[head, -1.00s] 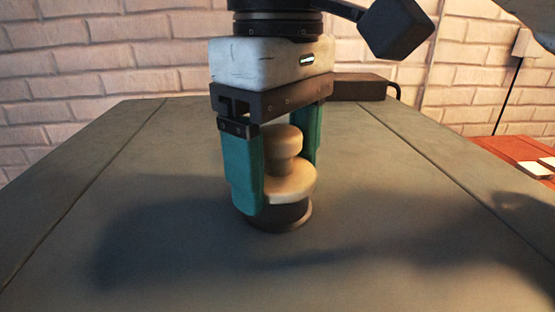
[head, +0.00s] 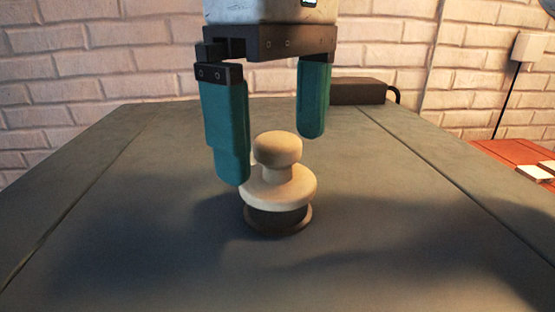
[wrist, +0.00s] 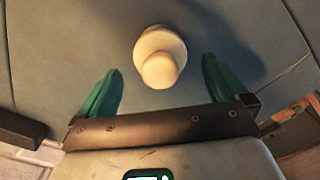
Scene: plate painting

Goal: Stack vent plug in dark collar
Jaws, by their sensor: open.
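The vent plug (head: 278,180) is pale cream with a round knob on a wide flange. It stands upright in the dark collar (head: 279,219) on the table, its flange resting over the collar's top. My gripper (head: 272,160) is open and empty, its two teal fingers apart and raised above and around the plug's knob. In the wrist view the plug (wrist: 160,55) shows beyond and between the fingertips of my gripper (wrist: 162,72), clear of both. The collar is hidden under the plug there.
The grey table top (head: 130,220) is clear around the collar. A dark box (head: 358,91) with a cable sits at the table's back edge, before a brick wall. A red surface (head: 515,160) with pale pieces lies at the right.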

